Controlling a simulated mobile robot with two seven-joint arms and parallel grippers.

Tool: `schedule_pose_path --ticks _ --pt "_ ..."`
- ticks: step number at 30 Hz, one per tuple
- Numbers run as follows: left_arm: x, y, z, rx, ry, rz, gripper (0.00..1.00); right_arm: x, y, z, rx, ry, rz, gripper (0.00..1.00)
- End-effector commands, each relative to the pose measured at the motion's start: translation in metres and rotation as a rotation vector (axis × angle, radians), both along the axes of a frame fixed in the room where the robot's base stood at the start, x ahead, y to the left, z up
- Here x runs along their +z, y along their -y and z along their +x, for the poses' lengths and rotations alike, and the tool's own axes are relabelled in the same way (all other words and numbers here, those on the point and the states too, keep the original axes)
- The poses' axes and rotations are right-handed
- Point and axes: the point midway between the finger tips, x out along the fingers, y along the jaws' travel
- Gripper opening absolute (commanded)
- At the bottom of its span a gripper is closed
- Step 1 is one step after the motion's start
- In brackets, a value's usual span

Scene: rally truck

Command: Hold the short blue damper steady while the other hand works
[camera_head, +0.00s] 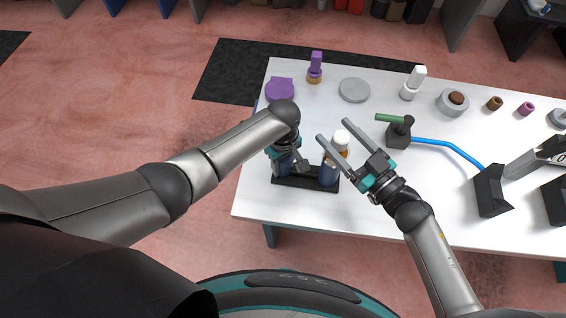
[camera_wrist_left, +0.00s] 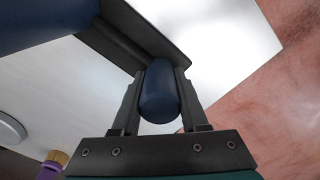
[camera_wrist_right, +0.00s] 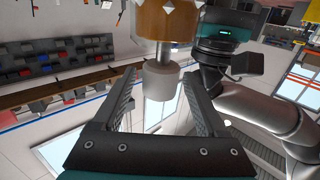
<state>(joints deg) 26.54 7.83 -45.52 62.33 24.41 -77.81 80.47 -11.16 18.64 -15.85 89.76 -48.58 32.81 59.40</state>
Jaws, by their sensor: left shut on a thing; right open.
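The short blue damper (camera_wrist_left: 160,92) is between the fingers of my left gripper (camera_wrist_left: 158,88), which is shut on it. In the head view my left gripper (camera_head: 294,162) hides most of it, at the left end of a black stand (camera_head: 306,184). A taller blue damper (camera_head: 329,174) stands at the right end. An orange-brown piece with a white knob (camera_head: 341,137) shows just above the taller damper. My right gripper (camera_head: 334,131) is open, its fingers on either side of that piece. The right wrist view shows the white knob (camera_wrist_right: 161,82) between the fingers, apart from both.
On the white table (camera_head: 340,223) stand a purple piece (camera_head: 280,90), a grey disc (camera_head: 355,90), a white bottle-like piece (camera_head: 412,83) and a green-handled tool (camera_head: 398,132) with a blue hose (camera_head: 448,145).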

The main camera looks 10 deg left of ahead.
Motion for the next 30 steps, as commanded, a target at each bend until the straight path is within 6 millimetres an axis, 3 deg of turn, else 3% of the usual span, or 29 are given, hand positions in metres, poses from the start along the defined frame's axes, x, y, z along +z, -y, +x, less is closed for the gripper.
schedule_pose_path --ticks 6,19,30 --pt "-0.001 0.000 -0.002 -0.001 -0.004 0.000 0.00 0.000 -0.014 0.015 -0.001 0.000 0.000 0.75" --pt "-0.001 0.000 -0.002 0.000 -0.004 -0.001 0.00 0.000 -0.019 0.019 0.000 -0.001 -0.001 0.74" --pt "-0.001 0.000 -0.001 0.000 -0.004 -0.001 0.00 0.000 -0.018 0.019 0.000 -0.001 -0.001 0.32"
